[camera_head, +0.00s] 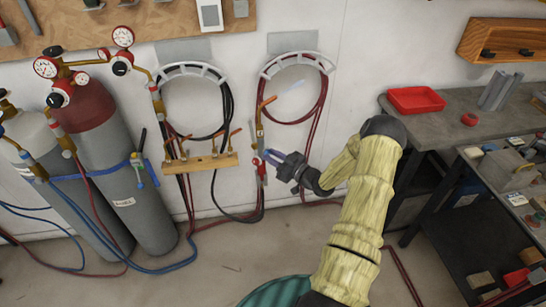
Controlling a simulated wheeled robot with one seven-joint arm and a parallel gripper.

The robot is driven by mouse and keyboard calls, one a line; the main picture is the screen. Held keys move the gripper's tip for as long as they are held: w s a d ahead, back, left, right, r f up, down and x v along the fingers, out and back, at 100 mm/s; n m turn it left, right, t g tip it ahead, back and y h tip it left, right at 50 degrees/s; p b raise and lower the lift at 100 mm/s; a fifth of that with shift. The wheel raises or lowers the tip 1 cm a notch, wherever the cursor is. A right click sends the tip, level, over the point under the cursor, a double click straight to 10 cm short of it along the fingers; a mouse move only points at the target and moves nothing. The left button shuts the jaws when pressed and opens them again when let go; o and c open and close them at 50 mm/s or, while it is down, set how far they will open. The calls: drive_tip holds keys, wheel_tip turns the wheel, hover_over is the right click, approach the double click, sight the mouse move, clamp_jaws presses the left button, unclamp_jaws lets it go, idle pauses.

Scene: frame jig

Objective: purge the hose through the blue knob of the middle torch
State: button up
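A wooden rack (200,163) on the wall holds several small brass and orange torch parts. A long brass torch (157,103) hangs at its upper left end, and another long torch (258,130) with an orange lever and a red lower end hangs to its right. I cannot tell which is the middle torch, and no blue knob is clear at this size. My gripper (269,156) points left, close to the right torch's lower part. Its two bluish fingers look apart with nothing clear between them. Whether they touch the torch cannot be told.
Gas cylinders (97,130) with gauges stand at the left, with blue and red hoses on the floor. Coiled hoses hang from two wall hooks (297,60). A grey bench with a red tray (416,99) and a loaded shelf cart (500,185) stand at the right.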

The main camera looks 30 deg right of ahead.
drive_tip(key=shift+w+m, duration=0.1)
drive_tip(key=shift+m, duration=0.3)
drive_tip(key=m, duration=0.2)
drive_tip(key=shift+m+b, duration=0.3)
drive_tip(key=shift+b, duration=0.1)
drive_tip(key=m, duration=0.5)
drive_tip(key=shift+a+r, duration=0.1)
drive_tip(key=shift+d+m+g, duration=0.2)
drive_tip(key=shift+m+g, duration=0.1)
drive_tip(key=shift+m, duration=0.6)
drive_tip(key=m, duration=0.3)
drive_tip(key=shift+a+p, duration=0.15)
drive_tip(key=shift+p, duration=0.25)
